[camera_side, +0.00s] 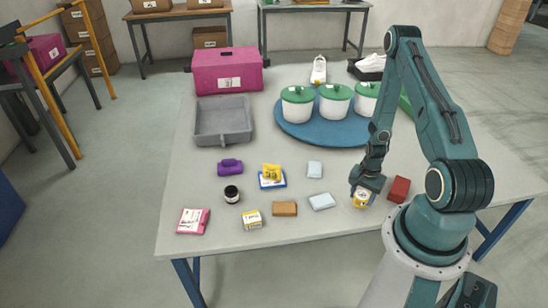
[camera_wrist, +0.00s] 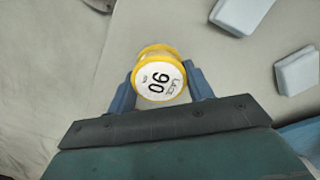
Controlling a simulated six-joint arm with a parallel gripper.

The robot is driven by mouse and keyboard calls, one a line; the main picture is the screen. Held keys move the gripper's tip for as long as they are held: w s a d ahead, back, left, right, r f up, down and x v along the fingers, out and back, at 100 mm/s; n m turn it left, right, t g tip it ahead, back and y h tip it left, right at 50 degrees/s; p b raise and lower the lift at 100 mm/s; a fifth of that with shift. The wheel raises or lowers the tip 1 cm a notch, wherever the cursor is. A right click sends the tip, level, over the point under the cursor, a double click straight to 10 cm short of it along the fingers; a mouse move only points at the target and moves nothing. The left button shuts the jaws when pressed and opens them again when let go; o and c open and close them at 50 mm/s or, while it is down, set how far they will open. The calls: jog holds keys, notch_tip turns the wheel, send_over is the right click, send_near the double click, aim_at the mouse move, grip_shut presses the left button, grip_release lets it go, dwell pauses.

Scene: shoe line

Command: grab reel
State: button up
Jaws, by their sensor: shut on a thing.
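The reel (camera_side: 361,199) is a small yellow spool with a white round label, near the front right of the table. In the wrist view the reel (camera_wrist: 160,77) shows its label reading "LACE 90", between two blue fingers. My gripper (camera_side: 364,190) points down and is shut on the reel, with a finger on each side. I cannot tell whether the reel touches the table.
A dark red block (camera_side: 399,189) stands close right of my gripper. A pale blue block (camera_side: 322,202) lies to its left, beside a brown block (camera_side: 285,209). Behind are a round blue tray (camera_side: 318,136) with green-lidded white pots and a grey bin (camera_side: 222,138).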

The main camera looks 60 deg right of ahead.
aim_at(363, 194)
notch_tip(363, 194, up, 16)
jog(key=shift+r, duration=0.25)
dwell(0.5)
jog(key=shift+d, duration=0.1)
dwell(0.5)
